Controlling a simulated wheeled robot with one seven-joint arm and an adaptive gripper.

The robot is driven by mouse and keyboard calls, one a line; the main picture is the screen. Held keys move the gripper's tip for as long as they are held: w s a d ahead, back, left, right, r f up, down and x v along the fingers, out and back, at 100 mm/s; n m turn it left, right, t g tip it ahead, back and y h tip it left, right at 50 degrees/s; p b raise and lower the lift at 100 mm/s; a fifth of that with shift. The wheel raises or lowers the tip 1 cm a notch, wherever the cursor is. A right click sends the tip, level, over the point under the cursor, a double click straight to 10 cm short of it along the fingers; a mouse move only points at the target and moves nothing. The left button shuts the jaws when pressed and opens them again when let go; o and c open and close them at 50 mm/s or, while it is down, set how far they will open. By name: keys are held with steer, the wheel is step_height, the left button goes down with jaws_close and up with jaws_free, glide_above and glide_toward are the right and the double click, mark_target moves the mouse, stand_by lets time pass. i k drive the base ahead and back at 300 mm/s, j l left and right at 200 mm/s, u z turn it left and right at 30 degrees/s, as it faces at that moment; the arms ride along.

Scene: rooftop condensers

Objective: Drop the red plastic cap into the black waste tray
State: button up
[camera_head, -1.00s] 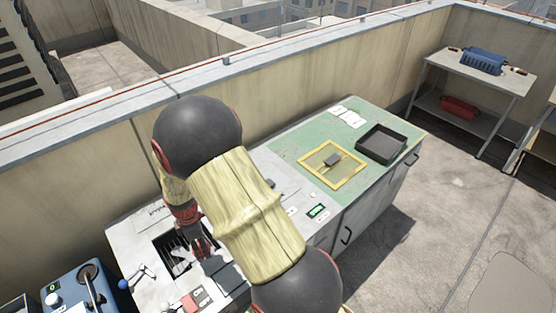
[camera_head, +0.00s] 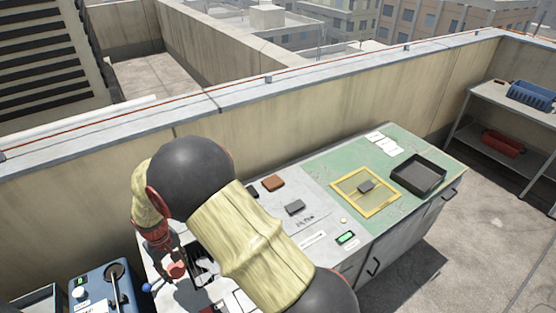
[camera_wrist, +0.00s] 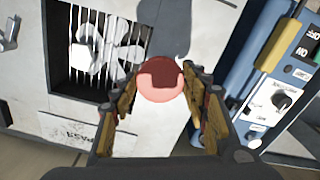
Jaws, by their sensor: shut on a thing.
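The red plastic cap (camera_wrist: 160,84) is round and pinkish red, and sits between my gripper's fingertips (camera_wrist: 156,78) in the wrist view. My gripper is shut on it. In the head view the cap (camera_head: 177,270) shows just below my gripper (camera_head: 172,258), near the bench's left end. It appears held above the surface, beside the grated fan opening (camera_wrist: 98,45). The black waste tray (camera_head: 412,189) is rectangular and open, at the far right end of the green bench top, well away from my gripper. Its visible inside looks empty.
A yellow-framed mesh panel (camera_head: 345,200) with a dark block lies left of the tray. A brown block (camera_head: 272,183) and a grey block (camera_head: 295,207) lie on the bench. A blue control unit (camera_head: 105,292) stands at lower left. My arm hides part of the bench.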

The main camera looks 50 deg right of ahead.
mark_target(420, 178)
steer(key=z, duration=1.45)
